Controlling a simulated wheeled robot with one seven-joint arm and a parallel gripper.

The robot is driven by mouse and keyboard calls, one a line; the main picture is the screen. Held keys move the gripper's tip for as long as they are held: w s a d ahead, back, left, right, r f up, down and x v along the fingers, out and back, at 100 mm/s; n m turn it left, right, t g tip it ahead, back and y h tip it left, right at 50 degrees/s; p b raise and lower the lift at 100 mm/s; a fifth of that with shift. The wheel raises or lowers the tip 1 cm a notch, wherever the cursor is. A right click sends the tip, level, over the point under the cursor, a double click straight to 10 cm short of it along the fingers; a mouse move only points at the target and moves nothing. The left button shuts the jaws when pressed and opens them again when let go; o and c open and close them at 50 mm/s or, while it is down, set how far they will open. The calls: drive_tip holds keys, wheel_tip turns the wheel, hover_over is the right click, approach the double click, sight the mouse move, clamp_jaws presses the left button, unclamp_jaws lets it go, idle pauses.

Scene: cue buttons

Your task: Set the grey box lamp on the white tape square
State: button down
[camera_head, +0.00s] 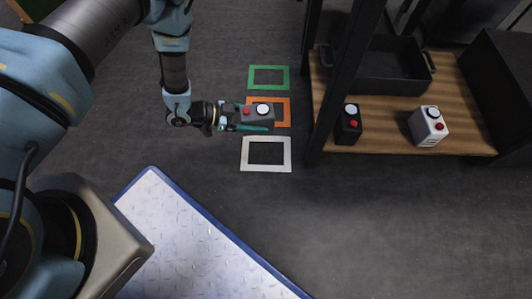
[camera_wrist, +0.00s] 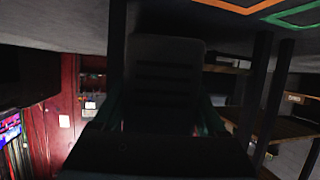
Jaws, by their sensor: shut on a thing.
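The grey box lamp (camera_head: 260,117) has a white round lamp and a red button on top. My gripper (camera_head: 248,118) is shut on it from the left side in the head view. The lamp looks upright and covers part of the orange tape square; its height above the floor is hard to judge. The white tape square (camera_head: 246,154) lies on the floor just below the lamp in the picture, and it is empty. In the wrist view the dark side of the box lamp (camera_wrist: 165,85) fills the space between the fingers.
A green tape square (camera_head: 254,78) and the orange tape square (camera_head: 284,112) lie beyond the white one. To the right, a wooden shelf (camera_head: 385,138) with dark posts holds a black box lamp (camera_head: 348,126), a white box lamp (camera_head: 427,127) and a black tray (camera_head: 430,62).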

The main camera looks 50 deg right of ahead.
drive_tip(key=s+f+b, duration=0.1)
drive_tip(key=f, duration=0.1)
drive_tip(key=s+f+m+g+y+b, duration=0.1)
drive_tip(key=s+f, duration=0.1)
drive_tip(key=f, duration=0.1)
drive_tip(key=s+a+f+m+y+b, duration=0.1)
drive_tip(key=f, duration=0.1)
drive_tip(key=shift+s+f+g, duration=0.2)
drive_tip(key=shift+s+g, duration=0.1)
drive_tip(key=shift+g, duration=0.1)
drive_tip(key=shift+d+f+b, duration=0.1)
drive_tip(key=shift+f+b, duration=0.95)
drive_tip(key=shift+f, duration=1)
drive_tip(key=shift+w+f, duration=0.1)
drive_tip(key=shift+f, duration=0.05)
unclamp_jaws()
drive_tip(key=p+v, duration=0.4)
drive_tip(key=v, duration=0.8)
